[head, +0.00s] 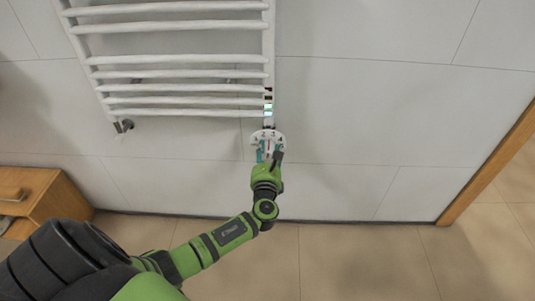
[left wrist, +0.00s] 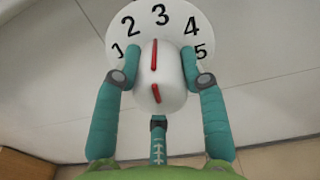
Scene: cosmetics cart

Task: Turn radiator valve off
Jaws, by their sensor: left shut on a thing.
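The radiator valve is a white round knob (left wrist: 165,75) with a red mark, in front of a white dial (left wrist: 208,22) with the numbers 1 to 5. The red mark points up, close to the 3 and slightly to its left. In the head view the dial (head: 267,136) sits below the radiator's lower right corner. My left gripper (left wrist: 162,72) is shut on the knob, with one teal finger on each side. It also shows in the head view (head: 268,153). My right gripper is not in view.
The white ladder radiator (head: 180,74) hangs on the tiled wall above. A small coloured display (head: 268,104) is just over the dial. A wooden cabinet (head: 55,196) stands at the left. A wooden door frame (head: 490,160) is at the right.

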